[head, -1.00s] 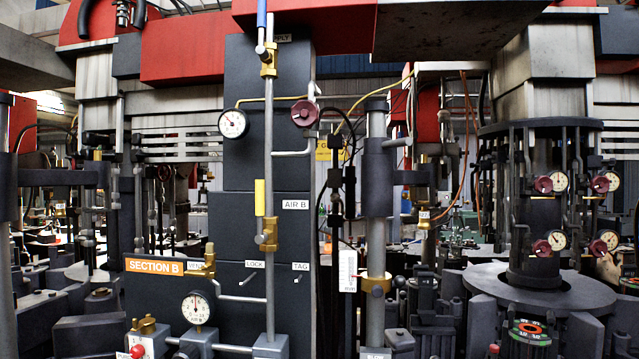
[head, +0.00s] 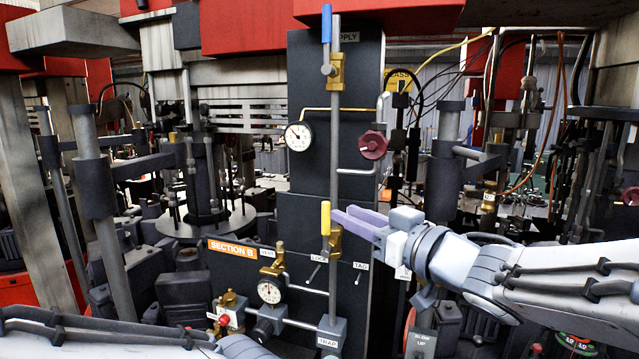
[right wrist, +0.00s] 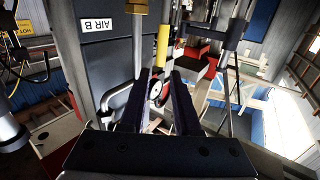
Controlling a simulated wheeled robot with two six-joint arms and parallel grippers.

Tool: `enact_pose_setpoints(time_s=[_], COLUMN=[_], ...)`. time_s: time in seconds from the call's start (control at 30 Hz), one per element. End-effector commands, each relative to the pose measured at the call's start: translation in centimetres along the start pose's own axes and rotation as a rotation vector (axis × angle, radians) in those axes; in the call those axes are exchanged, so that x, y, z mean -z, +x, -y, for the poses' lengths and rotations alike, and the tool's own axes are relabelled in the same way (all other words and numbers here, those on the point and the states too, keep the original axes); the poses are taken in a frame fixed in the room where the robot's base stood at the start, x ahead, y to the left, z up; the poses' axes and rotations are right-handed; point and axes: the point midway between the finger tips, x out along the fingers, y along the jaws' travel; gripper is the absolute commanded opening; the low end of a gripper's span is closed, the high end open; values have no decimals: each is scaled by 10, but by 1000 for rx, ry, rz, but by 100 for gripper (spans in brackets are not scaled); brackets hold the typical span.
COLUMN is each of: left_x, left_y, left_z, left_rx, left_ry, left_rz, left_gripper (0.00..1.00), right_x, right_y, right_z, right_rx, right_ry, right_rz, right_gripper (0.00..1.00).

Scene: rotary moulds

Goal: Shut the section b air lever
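The section B air lever has a yellow handle (head: 326,217) standing upright, in line with its pipe, on a brass valve (head: 335,240). The handle also shows in the right wrist view (right wrist: 162,45), where the picture is upside down. My right gripper (head: 343,213) comes in from the right, its fingertips close beside the handle. In the right wrist view its fingers (right wrist: 160,74) are apart with nothing held between them, and the handle's end appears just beyond the gap. Contact cannot be told. My left arm shows at the bottom left; its gripper is out of view.
An orange SECTION B sign (head: 233,248), a lower gauge (head: 269,291) and small LOCK and TAG hooks are near the valve. Above are a blue-handled lever (head: 326,24), another gauge (head: 298,136) and a dark red knob (head: 373,145). Machinery crowds both sides.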

Motion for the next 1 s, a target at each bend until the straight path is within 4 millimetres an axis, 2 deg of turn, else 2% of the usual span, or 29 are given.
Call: enact_pose_setpoints(time_s=[0.5,0.7,0.97,1.0], left_x=[1,1,1,1], left_y=[-20,-23,-22,-22], left_z=[-2,-2,-2,-2], left_rx=[0,0,0,0], left_ry=[1,2,2,2], left_rz=[0,0,0,0], left_gripper=[42,42,42,42], right_x=[0,-1,-1,-1], right_y=[86,99,100,100], right_z=[2,1,1,1], right_rx=[3,2,1,1], right_ry=[2,0,0,0], right_rz=[3,2,1,1], right_gripper=[31,31,31,19])
